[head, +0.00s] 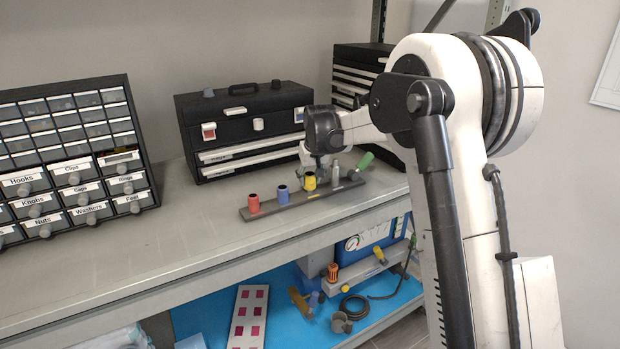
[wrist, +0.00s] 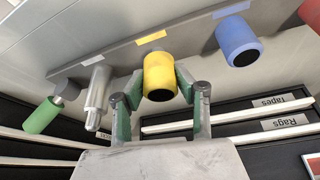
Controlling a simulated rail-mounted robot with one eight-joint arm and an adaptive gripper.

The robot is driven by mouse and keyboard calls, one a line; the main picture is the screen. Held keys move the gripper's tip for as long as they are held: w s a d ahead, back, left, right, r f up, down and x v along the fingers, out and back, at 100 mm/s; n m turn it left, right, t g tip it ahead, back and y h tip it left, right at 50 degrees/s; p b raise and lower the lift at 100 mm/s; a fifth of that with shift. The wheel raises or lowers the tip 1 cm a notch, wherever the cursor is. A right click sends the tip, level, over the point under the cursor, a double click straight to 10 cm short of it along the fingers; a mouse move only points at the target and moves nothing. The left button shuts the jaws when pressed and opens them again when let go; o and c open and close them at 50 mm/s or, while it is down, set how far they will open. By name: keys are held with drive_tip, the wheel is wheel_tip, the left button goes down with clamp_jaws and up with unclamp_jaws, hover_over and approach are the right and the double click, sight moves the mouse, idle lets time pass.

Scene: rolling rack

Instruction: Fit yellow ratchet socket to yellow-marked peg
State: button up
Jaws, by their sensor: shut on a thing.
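The yellow ratchet socket (head: 310,181) is a short cylinder with a dark open end; it also shows in the wrist view (wrist: 159,74). My gripper (head: 309,172) is shut on it, with a green-padded finger on each side in the wrist view (wrist: 160,88). The socket is at the yellow mark (wrist: 151,37) on the dark grey rail (head: 262,213), roughly in line with the other sockets. The yellow-marked peg is hidden by the socket, so I cannot tell how far down it sits.
On the rail are a red socket (head: 254,204), a blue socket (head: 283,195), a bare silver peg (wrist: 97,90) and a green piece (wrist: 41,116). A black toolbox (head: 243,125) stands behind, a drawer cabinet (head: 65,150) at left.

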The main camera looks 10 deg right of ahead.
drive_tip(key=shift+f+b, duration=0.65)
drive_tip(key=shift+f, duration=0.35)
drive_tip(key=o, duration=1.3)
drive_tip(key=shift+c, duration=0.2)
drive_tip(key=v, duration=1.2)
